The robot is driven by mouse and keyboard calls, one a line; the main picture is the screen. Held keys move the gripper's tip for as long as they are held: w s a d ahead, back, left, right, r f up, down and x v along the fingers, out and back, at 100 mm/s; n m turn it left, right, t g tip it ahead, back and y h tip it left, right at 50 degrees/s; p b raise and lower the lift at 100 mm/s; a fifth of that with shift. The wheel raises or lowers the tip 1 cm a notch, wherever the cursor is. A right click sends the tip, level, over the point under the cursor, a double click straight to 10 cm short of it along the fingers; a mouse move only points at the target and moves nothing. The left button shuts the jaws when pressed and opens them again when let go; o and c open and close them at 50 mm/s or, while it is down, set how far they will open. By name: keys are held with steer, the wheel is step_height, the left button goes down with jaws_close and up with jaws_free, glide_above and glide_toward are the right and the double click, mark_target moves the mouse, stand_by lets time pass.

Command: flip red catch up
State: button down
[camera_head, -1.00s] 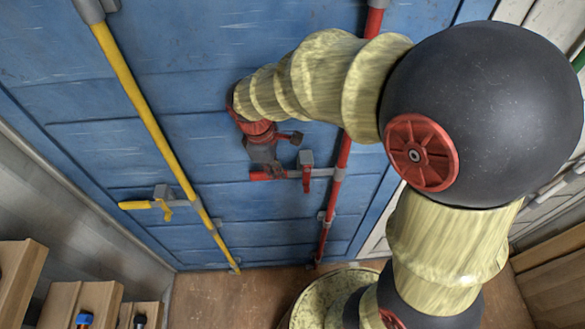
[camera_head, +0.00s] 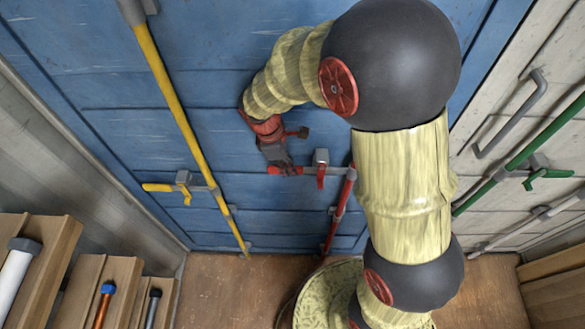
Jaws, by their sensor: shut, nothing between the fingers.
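The red catch (camera_head: 320,173) hangs below a grey bracket (camera_head: 321,156) on the blue container door. A red handle (camera_head: 296,171) runs left from it, and the red locking bar (camera_head: 341,212) stands to the right, partly hidden behind my arm. My gripper (camera_head: 286,168) is shut, with its fingertips at the left end of the red handle, left of the catch. Whether the fingertips touch the handle I cannot tell. My arm comes in from the right.
A yellow locking bar (camera_head: 178,120) with its own yellow handle (camera_head: 158,187) is on the left. A green bar (camera_head: 530,150) is on the white door at right. Wooden crates (camera_head: 115,280) with tools stand at lower left. Brown floor (camera_head: 230,290) is clear below.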

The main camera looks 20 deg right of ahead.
mark_target(321, 177)
steer(key=s+d+f, duration=0.1)
steer(key=d+f, duration=0.4)
steer(key=f, duration=0.2)
steer(key=shift+s+d+p, duration=0.2)
steer(key=shift+s+p, duration=0.15)
steer(key=shift+p, duration=0.1)
steer(key=shift+f, duration=0.15)
steer(key=shift+s+d+f+h+b, duration=0.1)
steer(key=shift+d+h+b, duration=0.1)
steer(key=shift+h+b, duration=0.15)
